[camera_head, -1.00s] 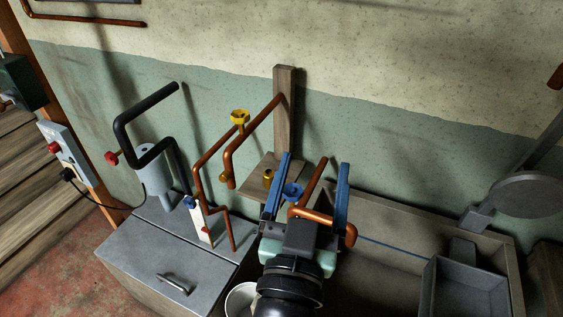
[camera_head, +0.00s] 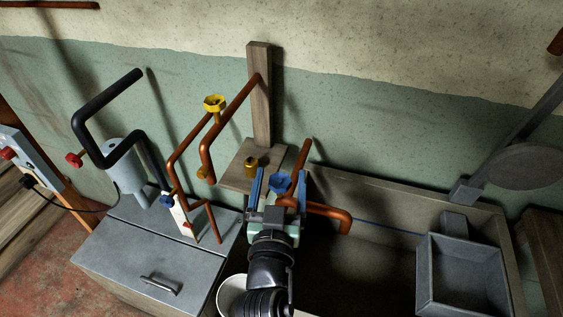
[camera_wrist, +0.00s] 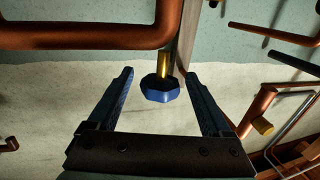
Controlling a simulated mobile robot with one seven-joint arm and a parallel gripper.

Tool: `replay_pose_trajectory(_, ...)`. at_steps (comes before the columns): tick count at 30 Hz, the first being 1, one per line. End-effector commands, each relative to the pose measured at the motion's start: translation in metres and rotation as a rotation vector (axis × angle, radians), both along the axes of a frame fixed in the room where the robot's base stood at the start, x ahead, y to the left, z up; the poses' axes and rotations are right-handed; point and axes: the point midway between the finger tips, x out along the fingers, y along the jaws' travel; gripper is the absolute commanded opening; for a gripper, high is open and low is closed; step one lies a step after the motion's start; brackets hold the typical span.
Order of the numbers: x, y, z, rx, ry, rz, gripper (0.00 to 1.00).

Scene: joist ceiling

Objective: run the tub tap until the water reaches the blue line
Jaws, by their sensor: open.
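The tub tap is a copper pipe (camera_head: 325,209) whose spout reaches over the tub. Its blue knob (camera_head: 281,183) shows between my gripper's fingers in the head view. In the wrist view the blue knob (camera_wrist: 160,89) sits on a brass stem, centred between the fingertips. My gripper (camera_head: 279,182) is open, with blue fingers, and its fingertips also flank the knob in the wrist view (camera_wrist: 160,78); I cannot tell any contact. The tub (camera_head: 405,200) is grey and looks dark inside. A thin blue line (camera_head: 390,228) runs along its inner back wall. No water can be made out.
A yellow knob (camera_head: 214,103) and copper pipes stand left of my gripper, near a wooden post (camera_head: 259,100). A black pipe (camera_head: 92,105) rises behind the grey cabinet (camera_head: 150,262). A grey box (camera_head: 465,275) sits at the tub's right. A white bucket (camera_head: 232,292) stands front left.

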Motion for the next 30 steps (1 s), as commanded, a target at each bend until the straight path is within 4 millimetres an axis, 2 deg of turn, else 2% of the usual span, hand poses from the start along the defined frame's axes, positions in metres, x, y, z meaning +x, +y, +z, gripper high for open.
replay_pose_trajectory(3,0.017,-0.001,0.002,0.000,-0.001,0.000,0.83)
replay_pose_trajectory(7,0.027,-0.002,0.001,-0.001,-0.001,0.000,0.83)
replay_pose_trajectory(19,0.032,-0.003,0.000,-0.001,0.000,0.000,0.82)
replay_pose_trajectory(30,0.032,-0.003,0.000,0.000,0.000,0.000,0.15)
